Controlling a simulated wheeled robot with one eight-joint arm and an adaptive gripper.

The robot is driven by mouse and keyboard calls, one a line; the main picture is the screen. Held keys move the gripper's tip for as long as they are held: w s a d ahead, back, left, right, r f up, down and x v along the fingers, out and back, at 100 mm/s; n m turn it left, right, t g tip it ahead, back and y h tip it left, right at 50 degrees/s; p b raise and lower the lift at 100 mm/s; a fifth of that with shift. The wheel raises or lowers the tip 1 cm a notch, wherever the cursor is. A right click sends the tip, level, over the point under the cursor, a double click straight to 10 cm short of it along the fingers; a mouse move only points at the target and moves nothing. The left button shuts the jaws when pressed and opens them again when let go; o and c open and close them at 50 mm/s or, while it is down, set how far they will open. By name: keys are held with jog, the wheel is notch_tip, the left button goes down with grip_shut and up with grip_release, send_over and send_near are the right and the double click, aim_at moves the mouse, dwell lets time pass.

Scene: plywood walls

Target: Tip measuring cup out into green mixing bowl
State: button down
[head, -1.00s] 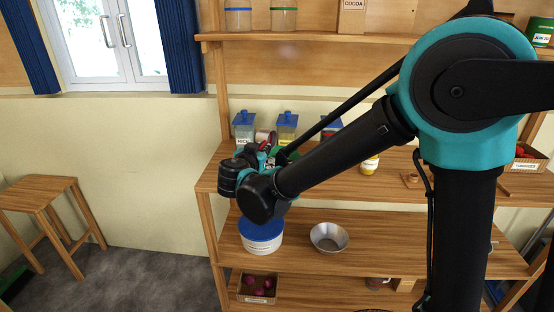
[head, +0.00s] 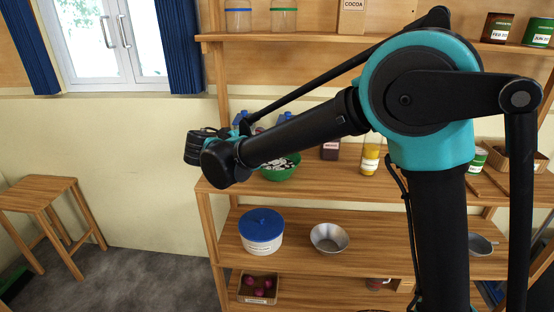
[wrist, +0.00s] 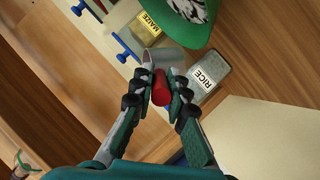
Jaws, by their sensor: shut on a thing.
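My gripper (wrist: 163,84) is shut on the red handle of a grey metal measuring cup (wrist: 166,58) in the wrist view. The cup lies just outside the rim of the green mixing bowl (wrist: 182,39) in that picture; its height over the bowl and whether it holds anything cannot be told. The bowl also shows in the head view, on the upper worktop (head: 281,177), and holds black and white pieces. In the head view my arm hides the fingers and the cup.
A rice jar (wrist: 211,74) and a maize jar (wrist: 146,28) with blue lids stand close to the cup. A dark jar (head: 331,150) and a yellow jar (head: 370,158) are right of the bowl. A lidded tub (head: 262,235) and a metal bowl (head: 329,238) stand below.

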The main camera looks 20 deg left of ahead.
jog(key=shift+w+a+r+n+h, duration=0.1)
jog(key=shift+a+r+n+h, duration=0.1)
jog(key=shift+a+n+h, duration=0.15)
jog(key=w+a+f+n+h, duration=0.1)
jog(key=a+f+n+h, duration=0.2)
jog(key=a+f+n, duration=0.1)
jog(key=shift+w+a+f+n, duration=0.2)
jog(key=shift+a+f+n, duration=0.3)
jog(key=shift+a, duration=0.9)
jog(key=shift+r, duration=0.1)
